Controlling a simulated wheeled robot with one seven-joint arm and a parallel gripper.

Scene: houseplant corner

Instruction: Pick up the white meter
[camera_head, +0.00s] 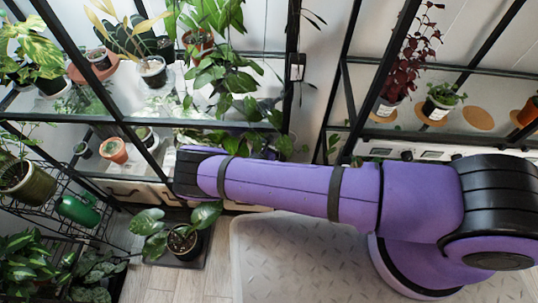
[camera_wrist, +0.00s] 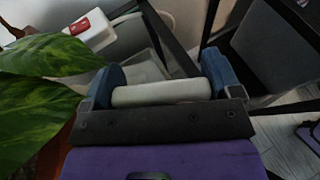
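A white box-like thing with a red patch (camera_wrist: 90,29) shows at the upper left in the wrist view, beyond the fingers and partly behind a leaf. It may be the white meter, but its face is too small to read. My gripper (camera_wrist: 163,78) has its two blue fingers spread wide apart. A pale, rounded bar (camera_wrist: 160,92) shows across the gap between the fingers. I cannot tell whether it touches them. My gripper is hidden in the head view. A small white device (camera_head: 297,60) shows there on a dark rack post; I cannot tell whether it is the same thing.
Large green leaves (camera_wrist: 40,100) crowd the left of the wrist view, close to my gripper. Dark bars cross behind the fingers. In the head view, plants fill the black-framed shelves (camera_head: 125,120). A potted plant (camera_head: 183,240) stands on a dark floor tray, with bare wooden floor (camera_head: 150,282) nearby.

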